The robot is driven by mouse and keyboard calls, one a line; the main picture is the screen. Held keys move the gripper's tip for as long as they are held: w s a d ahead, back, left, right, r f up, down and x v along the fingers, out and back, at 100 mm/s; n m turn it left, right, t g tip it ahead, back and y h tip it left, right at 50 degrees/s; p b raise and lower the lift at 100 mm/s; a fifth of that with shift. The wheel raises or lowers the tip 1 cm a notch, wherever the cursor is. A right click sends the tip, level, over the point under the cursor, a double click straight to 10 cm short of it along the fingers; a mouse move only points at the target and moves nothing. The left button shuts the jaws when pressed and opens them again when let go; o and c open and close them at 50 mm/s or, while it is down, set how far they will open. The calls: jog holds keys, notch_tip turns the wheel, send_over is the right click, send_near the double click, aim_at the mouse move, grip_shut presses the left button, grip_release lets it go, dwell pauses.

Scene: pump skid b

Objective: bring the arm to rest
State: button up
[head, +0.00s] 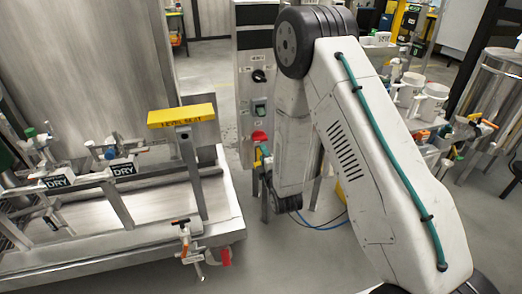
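My arm (375,170) fills the right half of the head view. Its white upper link, with a teal cable along it, rises from the bottom right to a dark elbow joint (300,42). The forearm (291,145) hangs down from the elbow, left of the upper link, and ends low in a dark joint (285,203).
A steel skid (130,240) with pipes, valves and "DRY" labels stands left. A yellow-topped post (182,117) rises near its right edge. A grey control panel (254,85) with a red button stands behind the forearm. White pumps and a steel tank (490,90) are right.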

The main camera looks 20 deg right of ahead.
jog(key=shift+s, duration=0.3)
notch_tip(320, 180, down, 9)
jog(key=s+m+g, duration=0.3)
jog(key=m+g, duration=0.1)
jog(key=g, duration=0.1)
jog(key=s+m+g, duration=0.4)
jog(key=s+g, duration=0.1)
jog(key=g, duration=0.1)
jog(key=s+d+r+m+g, duration=0.2)
jog(key=s+r+m, duration=0.3)
jog(key=s+r, duration=1.1)
jog(key=s+d+r+m+g, duration=0.2)
jog(key=s+r+m, duration=0.3)
jog(key=s+r, duration=1.1)
notch_tip(320, 180, up, 3)
jog(key=shift+s+d+f+g, duration=0.2)
jog(key=shift+d+g, duration=0.05)
jog(key=shift+g, duration=0.55)
